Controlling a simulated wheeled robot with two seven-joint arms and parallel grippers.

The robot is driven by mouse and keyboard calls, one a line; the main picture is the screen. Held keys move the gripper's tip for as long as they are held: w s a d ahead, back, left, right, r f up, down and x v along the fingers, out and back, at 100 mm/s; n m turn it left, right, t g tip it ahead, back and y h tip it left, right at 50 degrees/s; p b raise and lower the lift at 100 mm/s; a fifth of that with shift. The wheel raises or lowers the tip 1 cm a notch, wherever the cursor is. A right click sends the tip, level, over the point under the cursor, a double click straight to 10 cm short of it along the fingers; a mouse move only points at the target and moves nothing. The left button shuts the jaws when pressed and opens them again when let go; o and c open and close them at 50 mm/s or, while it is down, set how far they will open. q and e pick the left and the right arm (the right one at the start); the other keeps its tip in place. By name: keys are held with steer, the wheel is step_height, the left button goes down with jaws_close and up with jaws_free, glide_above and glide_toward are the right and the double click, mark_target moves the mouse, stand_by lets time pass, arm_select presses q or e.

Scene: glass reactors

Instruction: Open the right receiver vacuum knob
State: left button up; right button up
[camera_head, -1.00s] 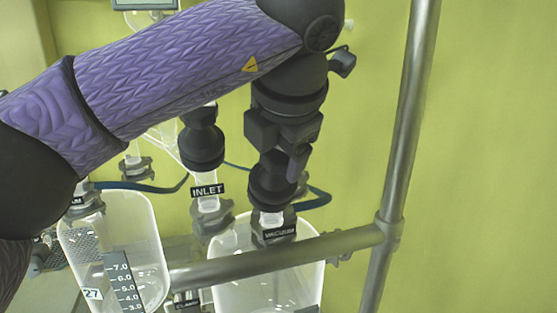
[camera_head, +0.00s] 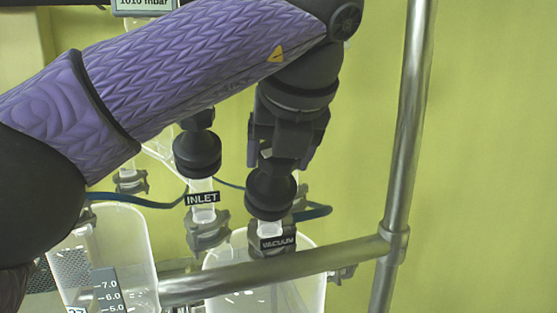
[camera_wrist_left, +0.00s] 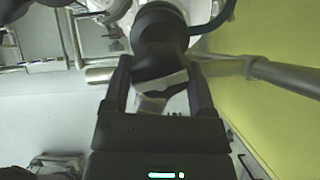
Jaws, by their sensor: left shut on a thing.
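The black vacuum knob (camera_head: 270,192) stands on the right receiver (camera_head: 263,287), a clear vessel, above a label reading VACUUM (camera_head: 278,243). My left gripper (camera_head: 287,155) points down from above and is shut on the upper part of this knob. In the left wrist view the round knob (camera_wrist_left: 158,28) sits at the tips of the two fingers (camera_wrist_left: 160,80). The fingers hide part of the knob's top, and how far it is turned I cannot tell. My right gripper is not in view.
A similar black knob labelled INLET (camera_head: 197,152) stands just left. A steel rail (camera_head: 280,268) crosses in front of the receiver and joins an upright post (camera_head: 405,140) at right. A graduated vessel (camera_head: 118,245) is at left. A blue hose (camera_head: 317,212) runs behind.

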arm_select(q)
steer(key=n+b, duration=0.1)
steer(key=n, duration=0.5)
steer(key=shift+n+y, duration=0.3)
steer(key=n+b, duration=0.1)
steer(key=n, duration=0.2)
steer(key=shift+d+r+n+g, duration=0.1)
steer(key=shift+n+g, duration=0.2)
steer(key=n, duration=0.3)
steer(key=shift+n, duration=0.4)
steer(key=n, duration=0.3)
steer(key=shift+w+n, duration=0.1)
steer(key=shift+n, duration=0.2)
steer(key=n, duration=0.3)
steer(key=shift+n+g, duration=0.3)
steer(key=shift+g, duration=0.1)
steer(key=n, duration=0.6)
steer(key=shift+w+n+g, duration=0.1)
steer(key=shift+n+g, duration=0.2)
steer(key=shift+n, duration=0.2)
steer(key=o, duration=1.2)
steer(key=shift+c, duration=0.2)
